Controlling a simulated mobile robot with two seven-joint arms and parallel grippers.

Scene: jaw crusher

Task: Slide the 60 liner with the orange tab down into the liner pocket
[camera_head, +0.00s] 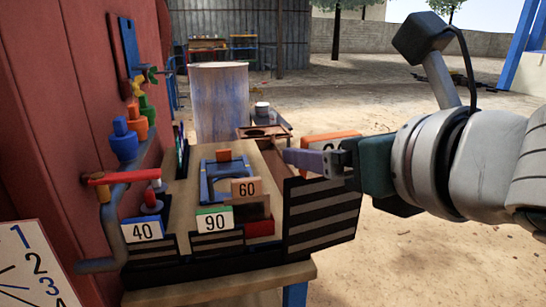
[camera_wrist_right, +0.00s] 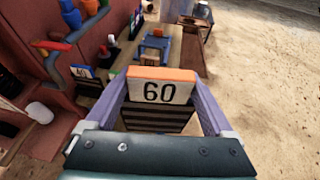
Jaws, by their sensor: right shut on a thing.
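My right gripper (camera_head: 312,162) comes in from the right in the head view, its purple fingers shut on the 60 liner. The liner's white label with orange tab (camera_head: 330,138) shows behind the near finger, and its dark striped plate (camera_head: 322,212) hangs below. In the right wrist view, the label reading 60 (camera_wrist_right: 158,90) sits between the fingers (camera_wrist_right: 160,78), with the striped plate below. I cannot tell exactly where the pocket opening is. My left gripper is out of view.
Liners labelled 40 (camera_head: 144,230) and 90 (camera_head: 214,219) stand at the front of the bench. A red-handled crank (camera_head: 113,178) and coloured knobs (camera_head: 124,140) stick out from the red wall at left. Open sandy ground (camera_head: 440,255) lies to the right.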

